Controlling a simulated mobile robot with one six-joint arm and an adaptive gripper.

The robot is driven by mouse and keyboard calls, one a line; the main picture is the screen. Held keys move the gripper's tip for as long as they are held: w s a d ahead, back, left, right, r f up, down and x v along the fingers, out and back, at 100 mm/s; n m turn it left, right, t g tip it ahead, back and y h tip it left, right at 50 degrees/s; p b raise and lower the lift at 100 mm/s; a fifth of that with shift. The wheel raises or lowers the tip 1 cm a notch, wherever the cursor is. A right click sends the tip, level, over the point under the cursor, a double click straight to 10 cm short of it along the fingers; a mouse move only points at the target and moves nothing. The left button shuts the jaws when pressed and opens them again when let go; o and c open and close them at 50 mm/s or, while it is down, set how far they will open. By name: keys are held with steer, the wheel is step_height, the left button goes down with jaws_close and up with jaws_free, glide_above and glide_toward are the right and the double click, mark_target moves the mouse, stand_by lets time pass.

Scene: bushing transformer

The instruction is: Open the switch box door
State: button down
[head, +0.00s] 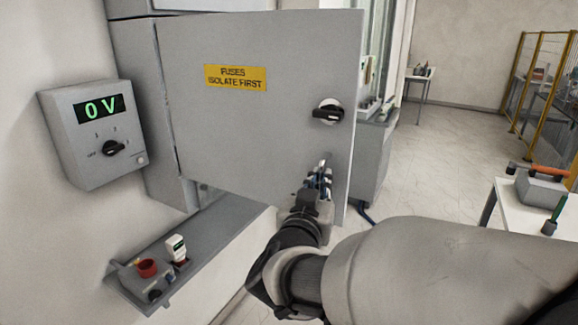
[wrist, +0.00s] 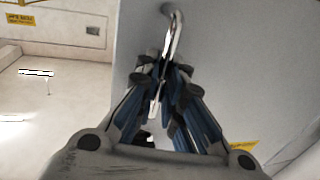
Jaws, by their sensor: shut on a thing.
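The grey switch box door (head: 240,125) fills the middle of the head view, with a yellow "FUSES ISOLATE FIRST" label (head: 235,78) and a black rotary knob (head: 328,112) near its right edge. The door appears to stand out at an angle from the box body (head: 135,60) at its left; the inside is hidden. My gripper (head: 319,180) is at the door's lower right, below the knob. In the wrist view my gripper's fingers (wrist: 165,80) are shut on a bent metal handle (wrist: 177,35) on the door face (wrist: 235,70).
A meter box (head: 95,135) reading 0 V hangs on the wall at left. A shelf (head: 215,245) below holds a red-topped item (head: 147,267) and a small white device (head: 177,248). A white table (head: 510,205) with a toolbox stands at right.

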steer(key=shift+s+a+r, duration=0.1)
stand_by(0.3)
steer(key=c, duration=1.7)
jaws_free()
steer(key=v, duration=1.2)
